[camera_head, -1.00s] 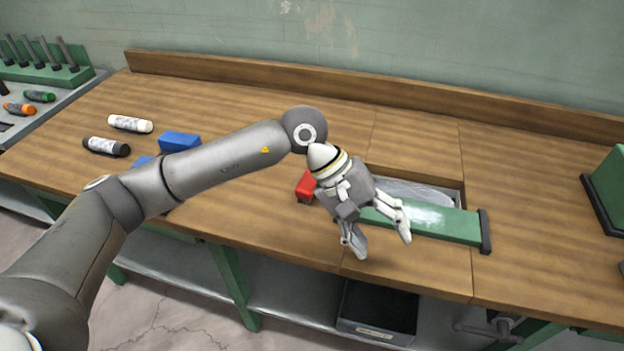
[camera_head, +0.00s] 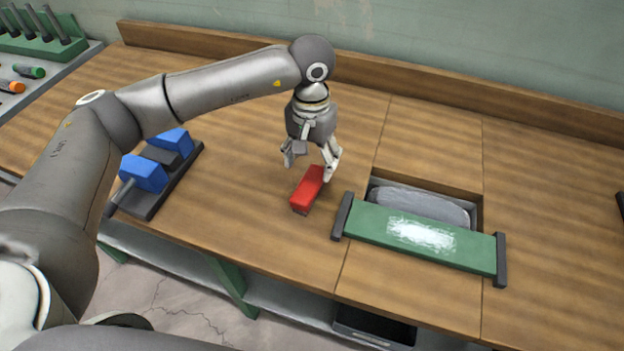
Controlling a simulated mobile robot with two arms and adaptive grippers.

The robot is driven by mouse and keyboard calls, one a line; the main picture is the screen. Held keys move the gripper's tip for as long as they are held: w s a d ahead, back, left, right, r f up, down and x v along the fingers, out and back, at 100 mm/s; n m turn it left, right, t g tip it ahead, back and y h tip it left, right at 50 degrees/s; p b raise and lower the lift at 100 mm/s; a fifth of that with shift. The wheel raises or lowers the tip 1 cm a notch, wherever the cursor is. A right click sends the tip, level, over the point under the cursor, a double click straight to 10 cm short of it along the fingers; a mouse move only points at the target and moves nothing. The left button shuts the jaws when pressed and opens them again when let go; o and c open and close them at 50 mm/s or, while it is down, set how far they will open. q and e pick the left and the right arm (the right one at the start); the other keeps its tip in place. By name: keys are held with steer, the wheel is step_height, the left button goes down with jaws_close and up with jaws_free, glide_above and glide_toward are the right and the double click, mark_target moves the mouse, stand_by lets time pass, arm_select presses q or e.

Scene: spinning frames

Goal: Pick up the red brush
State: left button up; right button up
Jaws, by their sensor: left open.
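The red brush (camera_head: 307,191) is a small red block with a dark underside, lying on the wooden workbench (camera_head: 260,240) left of a green board. My left gripper (camera_head: 312,171) points down above the far end of the brush. Its fingers are open, one to each side of the brush's far end. I cannot tell whether they touch it. My right gripper is not in view.
A dark vise-like fixture with blue blocks (camera_head: 145,172) stands at left. Bench between fixture and brush is clear.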

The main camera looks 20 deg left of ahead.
mark_target(308, 186)
arm_select(q)
steer(key=f, duration=0.2)
steer(key=shift+s+f+p, duration=0.3)
steer(key=shift+s, duration=0.1)
steer(key=shift+f, duration=0.25)
steer(key=f+p, duration=0.1)
steer(key=f, duration=0.1)
steer(key=f+p, duration=0.1)
steer(key=f, duration=0.1)
steer(key=shift+s+a+p, duration=0.25)
steer(key=shift+s+p, duration=0.1)
steer(key=shift+s, duration=0.05)
steer(key=shift+f, duration=0.35)
steer(key=shift+w+f, duration=0.1)
steer(key=shift+c, duration=0.2)
steer(key=c, duration=1.1)
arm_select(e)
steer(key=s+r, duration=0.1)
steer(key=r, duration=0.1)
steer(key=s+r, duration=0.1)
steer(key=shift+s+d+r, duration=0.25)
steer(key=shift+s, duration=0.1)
